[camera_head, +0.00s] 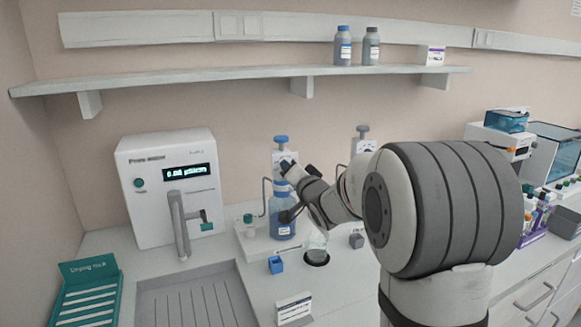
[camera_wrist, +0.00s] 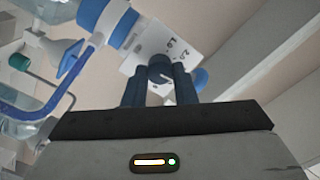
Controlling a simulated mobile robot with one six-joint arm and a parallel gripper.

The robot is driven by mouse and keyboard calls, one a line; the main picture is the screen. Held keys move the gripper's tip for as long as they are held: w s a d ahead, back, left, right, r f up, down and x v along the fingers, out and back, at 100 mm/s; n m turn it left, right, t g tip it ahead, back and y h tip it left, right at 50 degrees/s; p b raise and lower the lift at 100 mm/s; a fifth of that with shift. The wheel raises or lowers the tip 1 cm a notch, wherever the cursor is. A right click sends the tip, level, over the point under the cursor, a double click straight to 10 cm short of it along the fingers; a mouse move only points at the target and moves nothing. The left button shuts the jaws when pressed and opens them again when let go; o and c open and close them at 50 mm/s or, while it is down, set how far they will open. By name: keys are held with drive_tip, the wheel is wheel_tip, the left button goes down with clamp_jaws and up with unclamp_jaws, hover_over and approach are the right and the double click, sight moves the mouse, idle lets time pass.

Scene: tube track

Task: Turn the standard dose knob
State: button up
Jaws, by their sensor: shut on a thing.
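The standard dose knob (camera_wrist: 160,72) is a small dark round knob on a white dial plate (camera_wrist: 135,62) with printed numbers, seen in the wrist view. My gripper (camera_wrist: 163,84) is shut on the knob, one dark finger on each side. In the head view my gripper (camera_head: 287,168) reaches the front of the blue-topped dispenser (camera_head: 281,139), which sits on a blue bottle (camera_head: 282,222). The knob itself is hidden there by my gripper. A blue nozzle tube shows at the left of the wrist view.
A second dispenser (camera_head: 362,132) with a grey top stands behind my arm. A small blue block (camera_head: 276,265) and a glass vessel (camera_head: 317,249) are in front of the bottle. A white water unit (camera_head: 170,180) stands left, above a sink (camera_head: 195,297). A shelf (camera_head: 240,77) runs above.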

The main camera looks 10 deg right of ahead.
drive_tip(key=m+p, duration=0.1)
drive_tip(key=m, duration=0.4)
drive_tip(key=shift+p, duration=0.35)
drive_tip(key=shift+m, duration=0.3)
drive_tip(key=o, duration=1)
drive_tip(key=shift+s, duration=0.1)
drive_tip(key=s, duration=0.2)
drive_tip(key=s+d, duration=0.1)
drive_tip(key=s, duration=0.2)
drive_tip(key=s+b, duration=0.1)
drive_tip(key=s, duration=0.1)
drive_tip(key=shift+s+d, duration=0.25)
